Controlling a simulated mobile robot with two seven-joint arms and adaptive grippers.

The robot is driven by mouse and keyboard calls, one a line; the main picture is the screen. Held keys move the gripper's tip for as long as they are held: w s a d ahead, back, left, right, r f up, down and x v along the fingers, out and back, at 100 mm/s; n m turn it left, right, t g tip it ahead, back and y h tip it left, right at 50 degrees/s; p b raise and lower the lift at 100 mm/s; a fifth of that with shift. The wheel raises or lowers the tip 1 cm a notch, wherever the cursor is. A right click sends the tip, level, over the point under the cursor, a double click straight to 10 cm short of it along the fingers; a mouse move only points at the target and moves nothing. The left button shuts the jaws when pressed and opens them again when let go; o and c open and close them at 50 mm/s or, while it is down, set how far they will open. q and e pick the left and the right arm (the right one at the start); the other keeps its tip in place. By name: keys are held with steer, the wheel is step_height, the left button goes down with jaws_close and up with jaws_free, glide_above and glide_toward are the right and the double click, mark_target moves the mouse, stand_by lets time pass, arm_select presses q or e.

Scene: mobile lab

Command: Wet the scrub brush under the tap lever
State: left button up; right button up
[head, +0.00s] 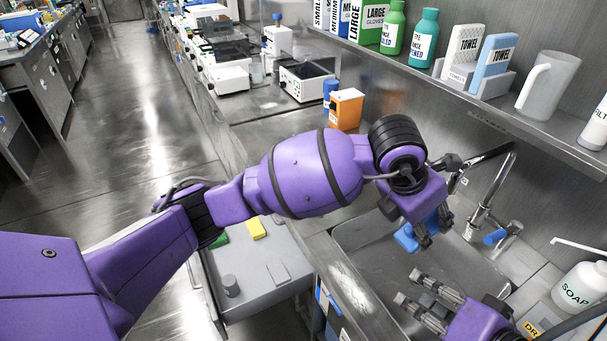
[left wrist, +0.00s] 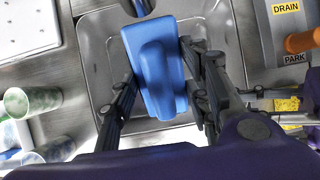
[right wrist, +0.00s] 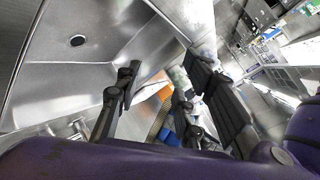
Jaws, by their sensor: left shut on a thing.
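My left gripper (head: 434,229) is over the sink, shut on the blue scrub brush (head: 406,238). The metal tap (head: 490,196) stands behind the sink, to the right of the left gripper. Its blue tap lever (head: 496,237) is at the tap's base, apart from both grippers. My right gripper (head: 425,300) is lower, near the sink's front right, with fingers spread and empty; the right wrist view also shows its fingers apart (right wrist: 160,85).
The steel sink (head: 370,270) lies below the grippers. A soap bottle (head: 580,287) and a drain label stand at right. A shelf (head: 440,85) with bottles, towel boxes and a jug (head: 547,85) runs above. An orange box (head: 346,109) stands behind the left arm.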

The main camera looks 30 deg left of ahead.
steer(key=w+d+r+m+g+h, duration=0.2)
steer(key=w+d+r+m+h, duration=0.15)
steer(key=w+d+r, duration=0.5)
steer(key=m, duration=0.5)
glide_toward(498, 238)
steer(key=shift+g+h, duration=0.35)
steer(key=shift+g, duration=0.05)
steer(key=x, duration=0.9)
steer(key=shift+w+a+r, duration=0.1)
steer(key=shift+w+a, duration=0.3)
steer(key=shift+a, duration=0.05)
jaws_close()
